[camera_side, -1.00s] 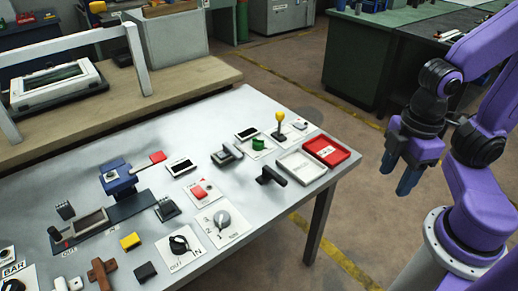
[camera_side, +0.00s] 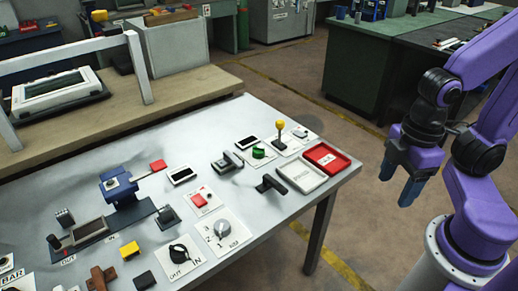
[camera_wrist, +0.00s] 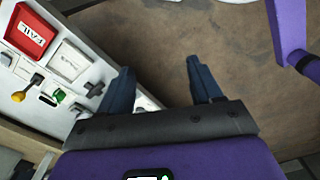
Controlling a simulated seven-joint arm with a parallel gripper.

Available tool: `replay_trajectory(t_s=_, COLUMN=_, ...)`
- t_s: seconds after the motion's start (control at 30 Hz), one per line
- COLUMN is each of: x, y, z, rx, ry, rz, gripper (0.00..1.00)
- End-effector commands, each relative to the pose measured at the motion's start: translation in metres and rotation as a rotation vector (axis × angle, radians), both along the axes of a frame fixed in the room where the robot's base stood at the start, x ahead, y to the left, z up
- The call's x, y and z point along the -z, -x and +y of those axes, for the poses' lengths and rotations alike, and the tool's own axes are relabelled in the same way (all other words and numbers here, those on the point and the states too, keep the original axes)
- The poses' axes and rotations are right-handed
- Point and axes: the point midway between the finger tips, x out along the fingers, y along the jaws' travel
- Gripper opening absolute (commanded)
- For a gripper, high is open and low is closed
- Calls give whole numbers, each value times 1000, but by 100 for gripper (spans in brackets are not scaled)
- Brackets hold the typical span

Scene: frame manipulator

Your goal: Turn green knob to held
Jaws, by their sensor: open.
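The green knob (camera_side: 258,153) sits on a small white plate toward the far right part of the grey table. In the wrist view the green knob (camera_wrist: 59,95) shows at the left, small. Its pointer and any label cannot be read. My gripper (camera_side: 396,186) hangs beyond the table's right edge, well apart from the knob, with its blue fingers pointing down. In the wrist view my gripper (camera_wrist: 156,78) is open and empty, with bare floor between the fingers.
Beside the knob stand a yellow-topped lever (camera_side: 280,125), a black-screened box (camera_side: 247,142) and a grey block (camera_side: 227,162). A red tray (camera_side: 327,157), a white tray (camera_side: 301,177) and a black handle (camera_side: 270,185) lie nearer my arm. Floor separates the table from my gripper.

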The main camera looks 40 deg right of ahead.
Motion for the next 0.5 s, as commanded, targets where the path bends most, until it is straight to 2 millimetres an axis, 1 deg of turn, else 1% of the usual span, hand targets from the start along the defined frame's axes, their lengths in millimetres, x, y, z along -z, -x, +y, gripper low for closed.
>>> replay_trajectory(t_s=0.07, x=-1, y=-3, z=2, rx=-2, ry=0, rz=0, gripper=73)
replay_trajectory(t_s=0.13, x=-3, y=-11, z=8, rx=-7, ry=2, rz=0, gripper=73)
replay_trajectory(t_s=0.17, x=-5, y=-16, z=12, rx=-13, ry=2, rz=-1, gripper=73)
replay_trajectory(t_s=0.23, x=-9, y=-33, z=23, rx=-26, ry=4, rz=-1, gripper=73)
replay_trajectory(t_s=0.37, x=-17, y=-76, z=47, rx=-66, ry=9, rz=-2, gripper=73)
replay_trajectory(t_s=0.4, x=-19, y=-91, z=54, rx=-80, ry=10, rz=-3, gripper=73)
replay_trajectory(t_s=0.47, x=-21, y=-113, z=62, rx=-100, ry=12, rz=-3, gripper=73)
replay_trajectory(t_s=0.5, x=-22, y=-128, z=67, rx=-113, ry=13, rz=-3, gripper=73)
